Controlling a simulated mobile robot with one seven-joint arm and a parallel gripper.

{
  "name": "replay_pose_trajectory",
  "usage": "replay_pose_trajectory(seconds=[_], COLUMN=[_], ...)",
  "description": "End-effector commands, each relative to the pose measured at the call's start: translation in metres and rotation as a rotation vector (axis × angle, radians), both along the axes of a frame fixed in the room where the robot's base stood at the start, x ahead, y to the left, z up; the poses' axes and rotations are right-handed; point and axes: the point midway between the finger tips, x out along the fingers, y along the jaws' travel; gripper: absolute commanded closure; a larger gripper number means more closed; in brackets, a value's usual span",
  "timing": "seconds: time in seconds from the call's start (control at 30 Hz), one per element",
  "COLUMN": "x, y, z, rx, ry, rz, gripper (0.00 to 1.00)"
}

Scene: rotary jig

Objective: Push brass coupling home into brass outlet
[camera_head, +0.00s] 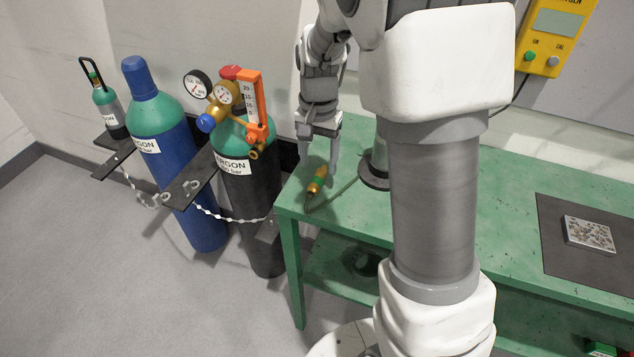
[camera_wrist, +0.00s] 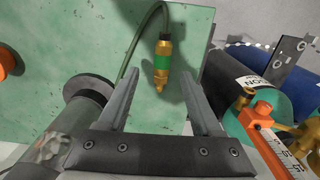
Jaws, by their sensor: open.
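The brass coupling (camera_head: 317,180), with a green band, lies on the left end of the green bench, its hose trailing from it. In the wrist view the coupling (camera_wrist: 162,62) shows between and beyond my open fingertips, its narrow brass nose toward the gripper. My gripper (camera_head: 317,158) is open and empty, pointing down just above the coupling; it also shows in the wrist view (camera_wrist: 159,74). I cannot tell the exact height gap. The brass outlet (camera_head: 254,153) appears to be the small fitting under the orange flowmeter on the black cylinder's regulator, left of the bench.
The orange flowmeter (camera_head: 255,100) and gauges stand on the black cylinder (camera_head: 250,210), close left of my gripper. A blue cylinder (camera_head: 170,165) is chained beside it. A dark round-based stand (camera_head: 374,172) is just right of the coupling. A dark mat (camera_head: 560,235) lies farther right.

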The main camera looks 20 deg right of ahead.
Motion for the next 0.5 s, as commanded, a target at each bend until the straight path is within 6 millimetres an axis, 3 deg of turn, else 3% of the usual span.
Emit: replay_pose_trajectory(seconds=[0.3, 0.5], x=[0.002, 0.003], y=[0.002, 0.002], z=[-0.043, -0.052], rx=[0.001, 0.000], ry=[0.004, 0.002], rz=[0.000, 0.001], gripper=[0.34, 0.34])
